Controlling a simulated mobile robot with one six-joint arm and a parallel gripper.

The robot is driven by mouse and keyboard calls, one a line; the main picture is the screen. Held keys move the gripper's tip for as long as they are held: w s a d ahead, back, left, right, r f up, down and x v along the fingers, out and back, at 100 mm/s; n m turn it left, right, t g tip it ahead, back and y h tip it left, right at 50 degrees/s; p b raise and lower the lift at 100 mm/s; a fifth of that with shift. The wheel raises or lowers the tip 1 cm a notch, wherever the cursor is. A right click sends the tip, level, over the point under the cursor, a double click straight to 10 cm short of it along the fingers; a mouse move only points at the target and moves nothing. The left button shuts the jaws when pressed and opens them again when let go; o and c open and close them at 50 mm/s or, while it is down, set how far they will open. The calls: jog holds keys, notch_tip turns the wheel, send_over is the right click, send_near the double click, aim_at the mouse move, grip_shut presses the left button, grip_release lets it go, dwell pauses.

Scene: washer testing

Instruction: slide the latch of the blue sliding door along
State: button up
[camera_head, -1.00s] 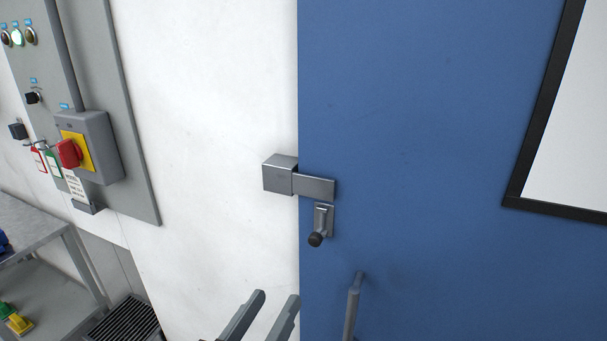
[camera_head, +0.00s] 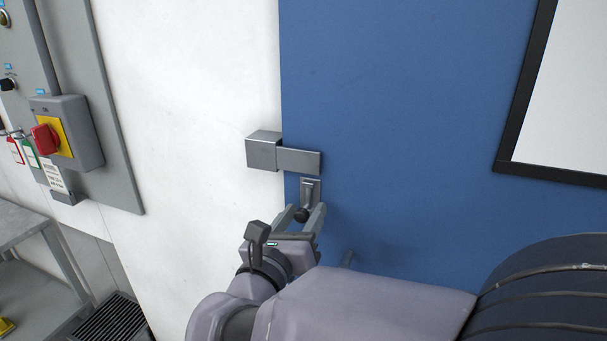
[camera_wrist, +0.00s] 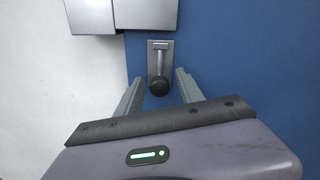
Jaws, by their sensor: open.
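The blue sliding door (camera_head: 400,90) fills the right of the head view. Near its left edge is a small metal latch with a black knob (camera_head: 302,215), which also shows in the wrist view (camera_wrist: 159,86). A square metal block (camera_head: 263,151) on the white wall and a flat metal plate (camera_head: 300,161) on the door sit just above it. My gripper (camera_head: 303,211) is open below the latch. In the wrist view its two fingers (camera_wrist: 157,85) stand on either side of the knob, with gaps between. I cannot tell how deep the knob is between them.
A grey panel with a red and yellow switch (camera_head: 50,137) is on the wall at left. A metal table (camera_head: 40,225) and a dark floor grate (camera_head: 112,322) are at lower left.

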grip_shut()
dwell(1.3)
